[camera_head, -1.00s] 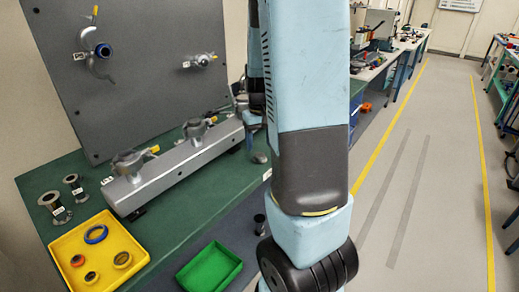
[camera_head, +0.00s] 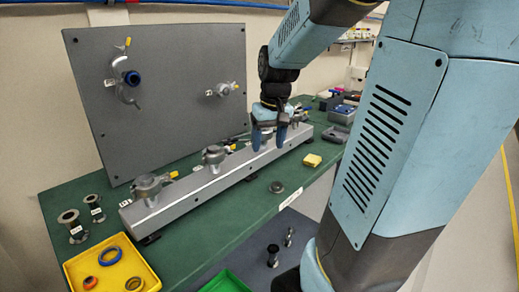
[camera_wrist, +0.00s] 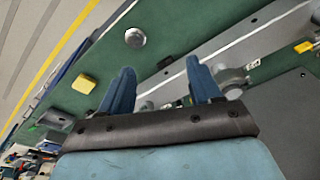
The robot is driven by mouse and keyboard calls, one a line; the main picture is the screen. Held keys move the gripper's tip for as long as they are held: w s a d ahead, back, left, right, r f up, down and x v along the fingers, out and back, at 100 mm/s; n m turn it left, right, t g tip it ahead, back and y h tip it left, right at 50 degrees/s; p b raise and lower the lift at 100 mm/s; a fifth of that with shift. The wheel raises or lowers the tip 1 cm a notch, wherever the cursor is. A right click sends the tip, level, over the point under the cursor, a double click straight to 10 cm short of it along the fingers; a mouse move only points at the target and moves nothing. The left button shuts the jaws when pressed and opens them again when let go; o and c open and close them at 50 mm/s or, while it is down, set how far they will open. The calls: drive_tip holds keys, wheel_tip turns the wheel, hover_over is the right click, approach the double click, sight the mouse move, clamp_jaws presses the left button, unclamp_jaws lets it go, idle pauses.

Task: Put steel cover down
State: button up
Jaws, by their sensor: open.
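A round grey steel disc, which looks like the steel cover (camera_head: 276,187), lies flat on the green bench top (camera_head: 245,207) near its front edge. It also shows in the wrist view (camera_wrist: 135,37) as a bright disc beyond the fingers and apart from them. My gripper (camera_head: 269,148) points down over the long grey rail (camera_head: 188,199), behind the disc. In the wrist view my gripper (camera_wrist: 161,85) has its two blue fingers spread, with nothing between them. Whether the fingertips touch the rail or a fitting on it, I cannot tell.
Clamped fittings (camera_head: 214,156) stand along the rail. A grey panel (camera_head: 165,100) rises behind it. A yellow block (camera_head: 312,160) lies right of the disc. Bench around the disc is clear.

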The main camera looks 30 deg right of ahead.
drive_tip(key=s+a+r+n+t, duration=0.1)
drive_tip(key=s+a+r+t, duration=0.2)
drive_tip(key=s+a+r, duration=0.3)
drive_tip(key=shift+s+a+t, duration=0.4)
drive_tip(key=shift+s+a, duration=1.65)
drive_tip(key=shift+s, duration=1.45)
